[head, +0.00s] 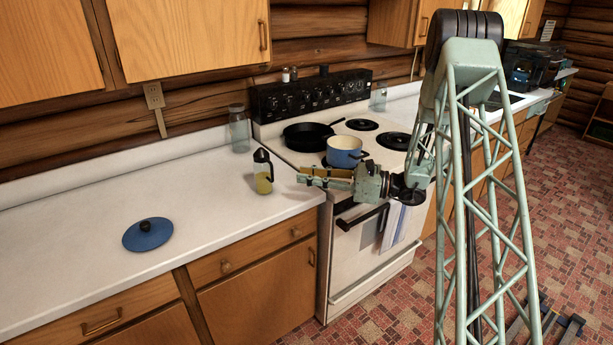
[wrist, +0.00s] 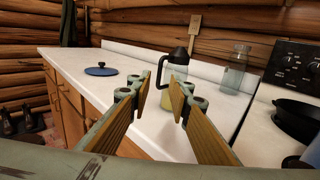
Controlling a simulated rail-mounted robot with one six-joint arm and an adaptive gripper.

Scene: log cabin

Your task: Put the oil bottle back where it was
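The oil bottle (head: 263,172), clear with a black top and handle and yellow oil low inside, stands upright on the white counter near the stove. My gripper (head: 300,174) is open and empty, to the right of the bottle in the head view and pointing toward it. In the wrist view the oil bottle (wrist: 174,75) stands beyond the open fingers (wrist: 162,98), roughly between their tips. The right finger hides part of its lower body. I cannot tell the exact gap, but the fingers are not closed on it.
A blue lid (head: 148,234) lies on the counter at left. A glass jar (head: 239,129) stands at the back by the stove (head: 290,147). The stove holds a black pan (head: 308,136) and a blue pot (head: 345,153) close to my gripper. Counter between lid and bottle is clear.

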